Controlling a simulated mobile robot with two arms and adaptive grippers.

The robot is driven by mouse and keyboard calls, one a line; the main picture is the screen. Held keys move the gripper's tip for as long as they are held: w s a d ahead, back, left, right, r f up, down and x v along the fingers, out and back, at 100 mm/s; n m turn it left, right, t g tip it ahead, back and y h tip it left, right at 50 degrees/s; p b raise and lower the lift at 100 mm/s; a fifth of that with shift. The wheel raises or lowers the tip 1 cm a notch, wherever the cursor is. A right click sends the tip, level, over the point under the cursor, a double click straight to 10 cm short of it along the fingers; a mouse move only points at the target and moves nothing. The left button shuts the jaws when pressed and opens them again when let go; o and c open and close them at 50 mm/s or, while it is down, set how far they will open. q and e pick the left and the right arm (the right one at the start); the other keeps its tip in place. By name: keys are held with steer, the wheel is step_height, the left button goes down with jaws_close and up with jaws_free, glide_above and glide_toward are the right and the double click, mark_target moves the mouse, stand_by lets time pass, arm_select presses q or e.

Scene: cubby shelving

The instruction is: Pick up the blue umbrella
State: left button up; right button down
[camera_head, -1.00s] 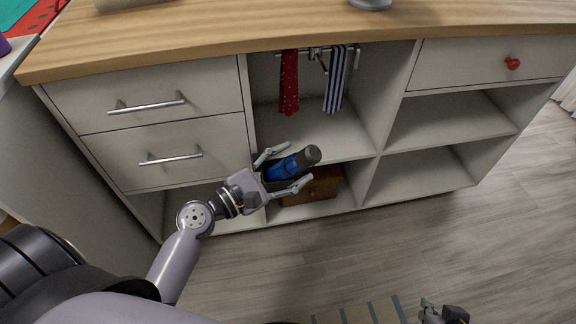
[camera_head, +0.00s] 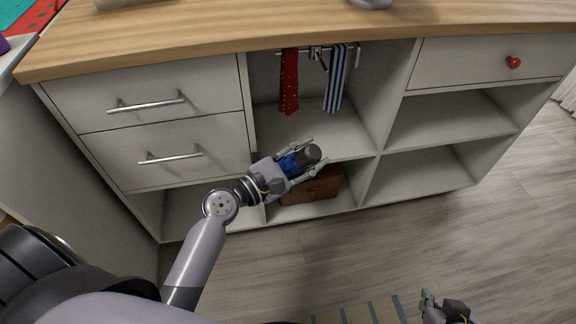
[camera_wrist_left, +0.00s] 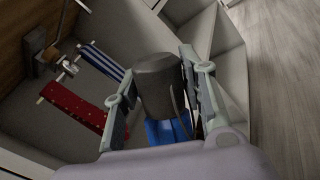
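The blue umbrella (camera_head: 289,164) is compact, with a blue body and a dark grey end (camera_head: 308,154), at the front of the middle cubby. Much of its body is hidden by my left gripper (camera_head: 315,152). That gripper is open, with one finger on each side of the umbrella. In the left wrist view the umbrella's blue part (camera_wrist_left: 165,132) lies between the fingers (camera_wrist_left: 158,82), with a gap on the left; the right finger is close to the grey end. My right gripper (camera_head: 443,303) is at the lower right, far from the umbrella; its finger opening is unclear.
A red tie (camera_head: 289,85) and a striped tie (camera_head: 335,80) hang from a rack above. A brown box (camera_head: 318,186) sits in the lower cubby. Shelf edges and dividers surround the gripper.

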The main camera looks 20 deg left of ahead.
arm_select(q)
jaws_close()
stand_by(0.3)
steer(key=shift+r, duration=0.2)
arm_select(e)
steer(key=shift+s, duration=0.1)
